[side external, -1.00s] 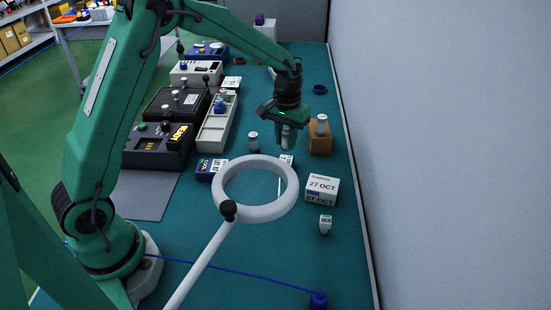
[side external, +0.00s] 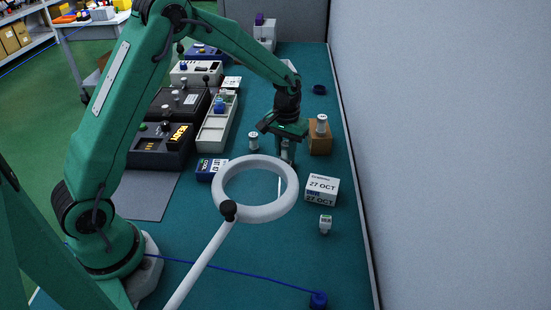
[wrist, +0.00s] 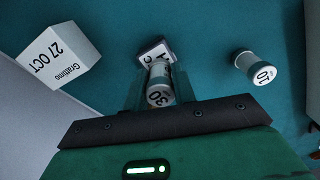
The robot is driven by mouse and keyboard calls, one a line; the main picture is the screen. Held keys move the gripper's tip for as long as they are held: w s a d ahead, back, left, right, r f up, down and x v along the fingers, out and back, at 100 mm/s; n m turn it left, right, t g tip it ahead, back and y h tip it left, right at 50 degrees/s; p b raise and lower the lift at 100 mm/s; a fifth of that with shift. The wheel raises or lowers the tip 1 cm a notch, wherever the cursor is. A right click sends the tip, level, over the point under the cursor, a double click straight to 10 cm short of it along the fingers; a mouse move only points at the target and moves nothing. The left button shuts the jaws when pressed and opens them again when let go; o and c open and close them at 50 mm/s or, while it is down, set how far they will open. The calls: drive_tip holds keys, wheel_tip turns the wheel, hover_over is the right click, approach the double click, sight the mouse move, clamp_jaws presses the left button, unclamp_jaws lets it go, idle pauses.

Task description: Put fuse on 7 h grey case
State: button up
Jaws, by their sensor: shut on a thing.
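My gripper (side external: 287,150) is shut on a fuse (wrist: 160,84), a pale cylinder with "30" on its near end. In the side view the fuse shows just below the jaws, behind the white ring's far rim. In the wrist view its far end overlaps a small grey case (wrist: 151,49) with a white label. The label shows an H, but the fuse covers part of it. I cannot tell whether the fuse touches the case.
A second fuse (wrist: 257,69), marked "10", stands to the left in the side view (side external: 253,142). A white "27 OCT" box (side external: 321,189), a small labelled case (side external: 326,224), a blue case (side external: 210,169) and an orange block (side external: 320,143) stand around. A white ring (side external: 222,205) is in front.

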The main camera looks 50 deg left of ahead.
sight(285, 143)
drive_tip(key=shift+f, duration=0.1)
drive_tip(key=o, duration=1)
wheel_tip(285, 143, up, 12)
idle(0.7)
